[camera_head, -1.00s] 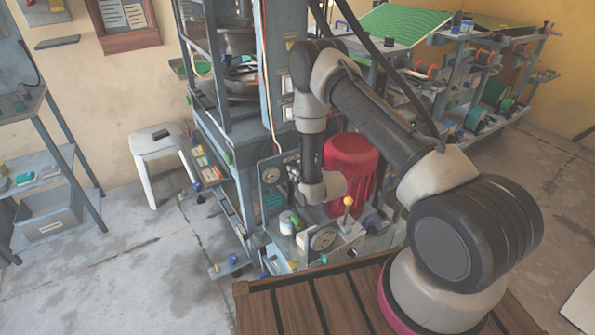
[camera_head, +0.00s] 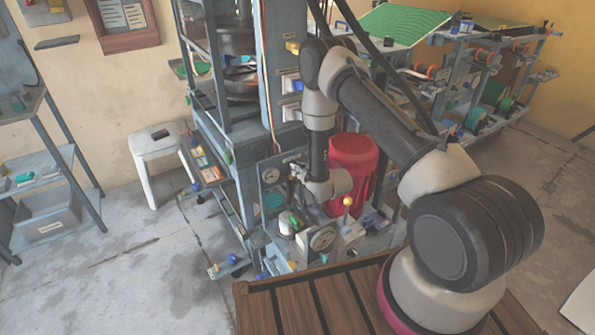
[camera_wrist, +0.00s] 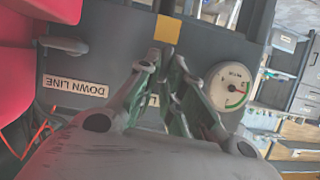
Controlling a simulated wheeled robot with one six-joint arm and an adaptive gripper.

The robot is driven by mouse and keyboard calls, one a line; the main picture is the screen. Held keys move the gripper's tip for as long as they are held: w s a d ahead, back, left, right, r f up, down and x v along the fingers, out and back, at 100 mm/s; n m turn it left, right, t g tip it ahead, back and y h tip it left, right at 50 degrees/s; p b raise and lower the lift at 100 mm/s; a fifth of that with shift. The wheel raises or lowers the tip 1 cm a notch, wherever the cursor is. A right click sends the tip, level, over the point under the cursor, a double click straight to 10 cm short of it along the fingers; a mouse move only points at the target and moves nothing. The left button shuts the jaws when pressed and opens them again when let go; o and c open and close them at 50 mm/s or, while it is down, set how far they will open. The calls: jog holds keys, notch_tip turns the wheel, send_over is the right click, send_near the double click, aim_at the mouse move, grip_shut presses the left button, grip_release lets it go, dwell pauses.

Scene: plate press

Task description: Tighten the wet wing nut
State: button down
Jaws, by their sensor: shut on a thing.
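In the wrist view my gripper (camera_wrist: 163,64) has its fingertips close together over a dark panel. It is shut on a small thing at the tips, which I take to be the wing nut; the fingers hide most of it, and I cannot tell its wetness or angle. The panel's label (camera_wrist: 75,85) reads DOWN LINE, upside down. A round white gauge (camera_wrist: 230,86) lies just right of the fingers. In the head view my wrist is low beside the press, and the fingers are hard to make out.
A red drum-shaped body (camera_head: 352,165) stands right behind my wrist. The press frame (camera_head: 283,75) rises at the left. A white stool (camera_head: 157,146) stands on open floor farther left.

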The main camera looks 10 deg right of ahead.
jog(key=m+y, duration=0.1)
jog(key=m, duration=0.1)
jog(key=d+m+y, duration=0.1)
jog(key=m+y, duration=0.1)
jog(key=m, duration=0.1)
jog(key=f+m+y, duration=0.1)
jog(key=m+y, duration=0.1)
jog(key=shift+w+d+m, duration=0.25)
jog(key=shift+d+m, duration=0.05)
jog(key=shift+m, duration=0.1)
dwell(0.5)
jog(key=c, duration=1.5)
grip_release()
jog(key=shift+c, duration=0.2)
jog(key=v, duration=0.7)
jog(key=shift+d, duration=0.15)
jog(key=shift+s+r, duration=0.1)
jog(key=shift+s, duration=0.05)
